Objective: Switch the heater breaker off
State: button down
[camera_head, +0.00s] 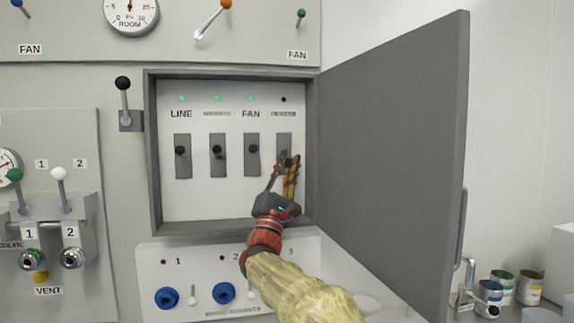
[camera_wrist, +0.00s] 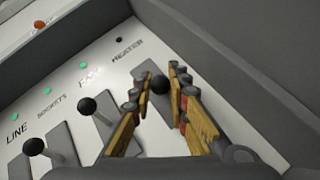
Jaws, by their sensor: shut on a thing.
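The breaker box (camera_head: 232,205) is open and holds a row of breaker levers with dark ball knobs. The heater breaker (camera_head: 284,141) is the rightmost, under a small blurred label. The wrist view shows the HEATER label (camera_wrist: 127,49) and its dark lamp (camera_wrist: 122,38). My gripper (camera_head: 287,162) reaches in from below, over the lower part of the heater slot. In the wrist view its yellow-padded fingers (camera_wrist: 160,92) are shut around a dark round knob (camera_wrist: 160,84), the heater breaker's.
The lamps over LINE (camera_head: 181,98), sockets (camera_head: 217,98) and FAN (camera_head: 250,98) are green. The FAN lever (camera_head: 252,149) is just left of my gripper. The box's grey door (camera_head: 395,165) stands open to the right. A lower panel (camera_head: 200,254) with switches lies below the box.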

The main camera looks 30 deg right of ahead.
jog(key=c, duration=1.7)
grip_release()
jog(key=shift+f, duration=0.1)
jog(key=v, duration=1.2)
jog(key=shift+w, duration=0.1)
